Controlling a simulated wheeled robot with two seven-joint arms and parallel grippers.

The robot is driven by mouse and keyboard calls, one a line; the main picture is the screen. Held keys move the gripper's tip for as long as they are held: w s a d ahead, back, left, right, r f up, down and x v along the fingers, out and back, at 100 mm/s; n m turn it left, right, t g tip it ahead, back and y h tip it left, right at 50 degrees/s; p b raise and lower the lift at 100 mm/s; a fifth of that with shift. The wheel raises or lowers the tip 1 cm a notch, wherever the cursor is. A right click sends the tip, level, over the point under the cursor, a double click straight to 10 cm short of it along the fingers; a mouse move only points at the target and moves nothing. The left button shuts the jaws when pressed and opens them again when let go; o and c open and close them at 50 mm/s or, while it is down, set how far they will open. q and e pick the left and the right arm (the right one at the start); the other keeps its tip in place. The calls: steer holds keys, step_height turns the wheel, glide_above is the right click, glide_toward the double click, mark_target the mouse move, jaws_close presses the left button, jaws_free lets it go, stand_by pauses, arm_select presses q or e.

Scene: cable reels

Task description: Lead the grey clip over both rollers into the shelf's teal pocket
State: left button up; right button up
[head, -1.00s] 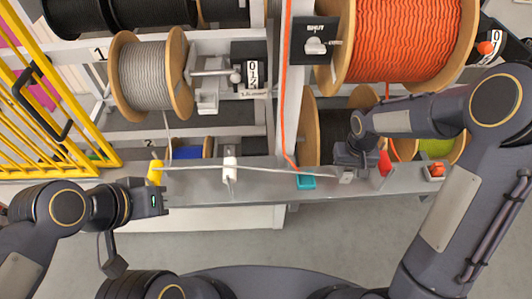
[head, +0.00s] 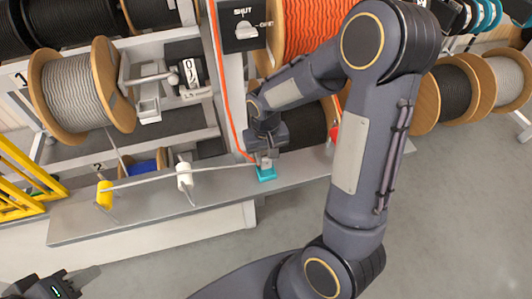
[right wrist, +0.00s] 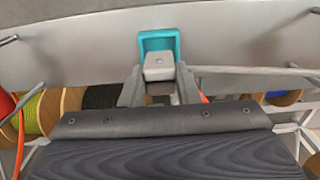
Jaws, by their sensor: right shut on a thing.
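My right gripper (head: 264,153) is shut on the grey clip (right wrist: 158,67), which is at the teal pocket (head: 266,175) on the shelf's front. In the right wrist view the clip overlaps the near part of the teal pocket (right wrist: 160,42); I cannot tell whether it is seated inside. The grey cable runs from the clip leftward past the white roller (head: 184,177) to the yellow roller (head: 104,194), then up towards the grey reel (head: 82,90). My left gripper (head: 62,287) is low at the left edge, away from the shelf; its fingers are unclear.
The grey shelf (head: 150,207) runs along the front of the rack. An orange cable (head: 225,100) comes down close to the teal pocket. A red piece (head: 334,134) is right of the pocket, partly behind my right arm. A yellow barrier (head: 22,180) stands at the left.

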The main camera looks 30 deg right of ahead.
steer(key=shift+f+b, duration=1.45)
steer(key=shift+f, duration=0.5)
steer(key=o, duration=1)
steer(key=shift+o, duration=0.2)
steer(key=shift+r, duration=0.15)
step_height(320, 180, up, 6)
steer(key=shift+r, duration=0.8)
